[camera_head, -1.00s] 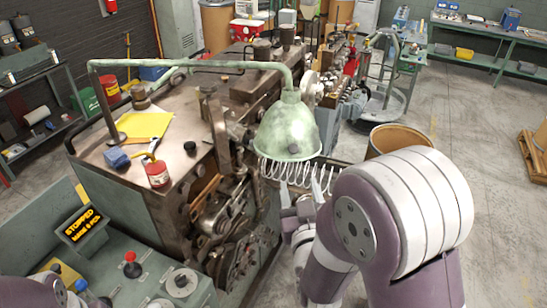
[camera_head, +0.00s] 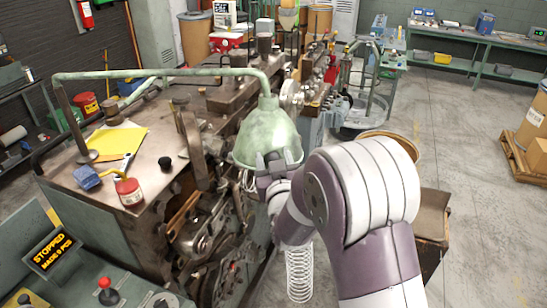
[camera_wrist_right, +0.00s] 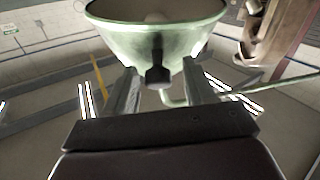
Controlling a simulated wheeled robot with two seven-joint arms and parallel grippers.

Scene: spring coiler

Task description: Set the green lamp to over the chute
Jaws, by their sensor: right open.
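The green lamp (camera_head: 268,135) has a dome shade on a pipe arm (camera_head: 160,73) and hangs over the right side of the brown machine. My right gripper (camera_head: 270,162) is at the front lower rim of the shade. In the right wrist view the shade (camera_wrist_right: 155,28) fills the top. A small dark knob (camera_wrist_right: 158,75) sits at its rim, between the open fingers (camera_wrist_right: 157,92) of my right gripper, with a gap on either side. I cannot make out the chute; my right arm covers much of the area below the lamp. My left gripper is not in view.
A coil spring (camera_head: 299,272) shows below my right forearm. A display (camera_head: 52,250) reads STOPPED.

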